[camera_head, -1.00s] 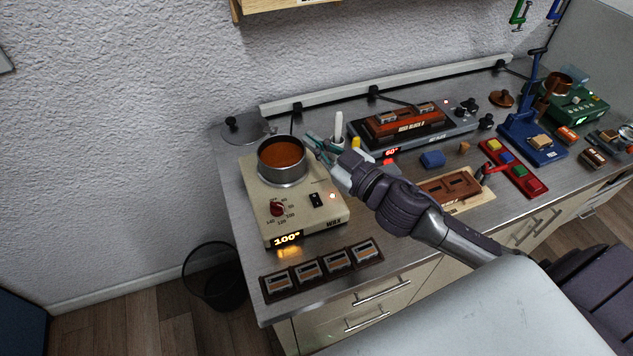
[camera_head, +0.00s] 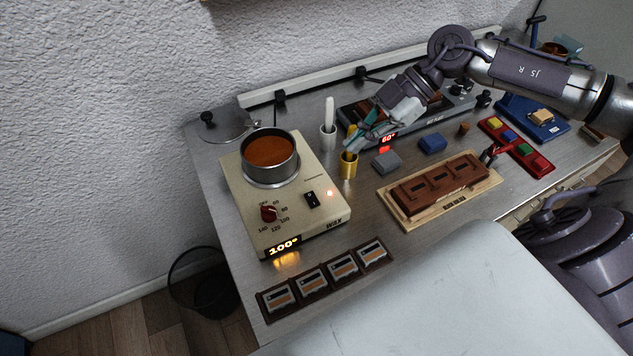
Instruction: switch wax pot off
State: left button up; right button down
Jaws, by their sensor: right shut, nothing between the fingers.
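The wax pot (camera_head: 269,157) is a round metal pot of brown-orange wax set on a cream heater unit (camera_head: 284,215) marked WAX. The unit carries a red dial (camera_head: 268,213), a black rocker switch (camera_head: 311,199), a lit red lamp (camera_head: 330,194) and a lit display (camera_head: 284,248) reading 100°. My right gripper (camera_head: 352,146) is shut and empty, behind and to the right of the unit, close above a brass cup (camera_head: 348,166). I cannot tell whether it touches the cup. My left gripper is not in view.
A white stick in a metal cup (camera_head: 327,139) stands between the pot and my right gripper. A brown mould on a wooden board (camera_head: 440,187), grey and blue blocks, and a red tray (camera_head: 516,146) lie to the right. Framed tiles (camera_head: 326,278) lie in front.

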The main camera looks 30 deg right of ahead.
jog(key=p, duration=0.3)
send_over(306, 197)
jog(key=d, duration=0.3)
jog(key=f, duration=0.4)
jog(key=s+f, duration=0.1)
jog(key=f, duration=0.1)
jog(key=shift+a+f, duration=0.15)
jog(key=shift+f, duration=0.1)
jog(key=f, duration=0.3)
jog(key=shift+w+a+f+p, duration=0.1)
jog(key=shift+w+f+p, duration=0.15)
jog(key=shift+f+p, duration=0.05)
jog(key=shift+f, duration=0.5)
